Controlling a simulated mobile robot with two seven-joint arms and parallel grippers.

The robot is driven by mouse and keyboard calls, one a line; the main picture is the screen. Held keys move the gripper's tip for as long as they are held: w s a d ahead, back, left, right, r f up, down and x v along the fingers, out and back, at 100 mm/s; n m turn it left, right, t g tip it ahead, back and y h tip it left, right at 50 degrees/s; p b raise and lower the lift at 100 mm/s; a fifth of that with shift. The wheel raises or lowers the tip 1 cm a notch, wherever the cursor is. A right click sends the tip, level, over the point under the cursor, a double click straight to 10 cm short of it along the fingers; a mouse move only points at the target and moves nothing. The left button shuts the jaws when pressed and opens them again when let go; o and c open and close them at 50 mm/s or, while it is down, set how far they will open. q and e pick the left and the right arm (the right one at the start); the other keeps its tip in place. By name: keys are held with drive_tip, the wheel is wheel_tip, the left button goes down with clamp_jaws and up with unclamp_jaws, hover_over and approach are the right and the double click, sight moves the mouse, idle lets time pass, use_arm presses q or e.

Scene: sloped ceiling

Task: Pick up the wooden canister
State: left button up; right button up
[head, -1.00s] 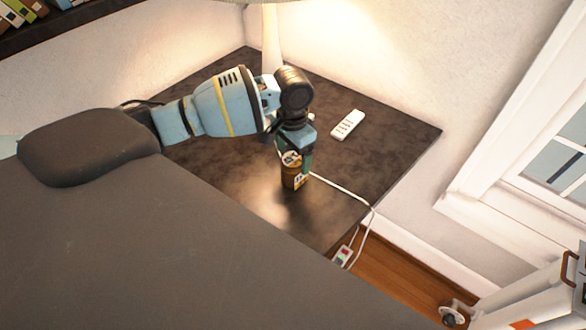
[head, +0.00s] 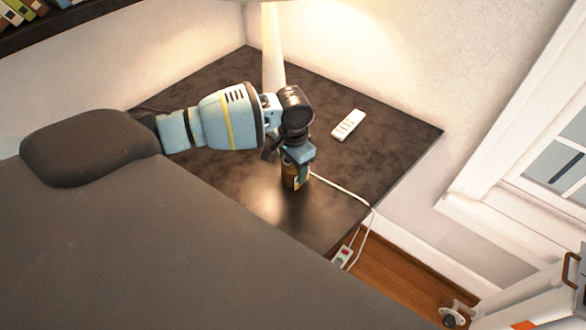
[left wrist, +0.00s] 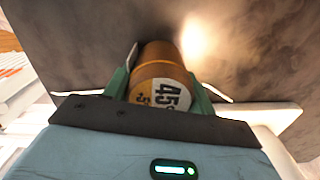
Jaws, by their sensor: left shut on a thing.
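The wooden canister (head: 291,183) is a small brown cylinder with a printed label, on the dark table (head: 225,193). In the head view its upper part is hidden by my left gripper (head: 297,172), which points down over it. My right gripper is not in view.
A white remote (head: 348,124) lies behind and right of the canister. A lamp stem (head: 273,50) stands at the back of the table. A white cable (head: 345,190) runs past the canister to a power strip (head: 342,257) below the right edge. A window is at right.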

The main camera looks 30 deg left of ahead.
use_arm(q)
drive_tip(key=shift+r, duration=0.15)
wheel_tip(320, 180, up, 4)
drive_tip(key=shift+w+f, duration=0.1)
drive_tip(key=shift+f, duration=0.1)
drive_tip(key=s+d, duration=0.1)
drive_tip(key=d, duration=0.4)
drive_tip(key=s+d, duration=0.2)
drive_tip(key=d, duration=0.3)
drive_tip(key=s+d+r, duration=0.1)
drive_tip(key=s+d, duration=0.1)
drive_tip(key=d, duration=0.3)
drive_tip(key=shift+d+p, duration=0.15)
drive_tip(key=shift+p, duration=0.15)
drive_tip(key=s+a+r+n, duration=0.1)
drive_tip(key=s+a+r, duration=0.1)
drive_tip(key=r, duration=0.1)
drive_tip(key=s+a+r+n, duration=0.1)
drive_tip(key=s+a+r, duration=0.1)
drive_tip(key=s+a+r+n, duration=0.1)
drive_tip(key=a+r, duration=0.2)
drive_tip(key=shift+s+r+n, duration=0.3)
drive_tip(key=shift+s+r, duration=0.05)
drive_tip(key=shift+s, duration=0.05)
